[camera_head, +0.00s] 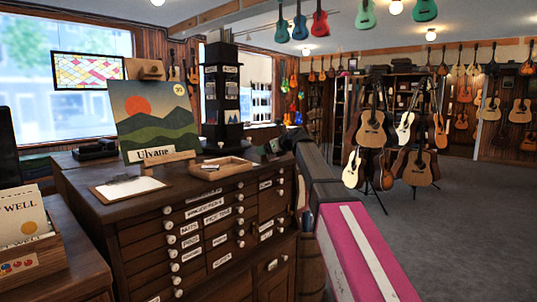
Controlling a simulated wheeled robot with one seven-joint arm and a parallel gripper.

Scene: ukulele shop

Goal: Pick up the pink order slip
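I cannot make out a pink order slip anywhere in this view. A clipboard (126,188) with a white sheet lies on top of the dark wooden drawer cabinet (150,213), near its front left. My arm reaches in from the lower right, and its large pink and white part looks like one of my own links. My gripper (270,149) appears as a small dark shape at the arm's far end, by the right end of the cabinet top. Its fingers are too small and dark to tell open from shut, and I see nothing clearly held.
A landscape picture marked "Ulvane" (153,115), a shallow wooden tray (220,168) and a tall black display rack (221,95) stand on the cabinet. A wooden card box (28,250) is at the lower left. Guitars on stands (371,130) are beyond open grey carpet (465,225).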

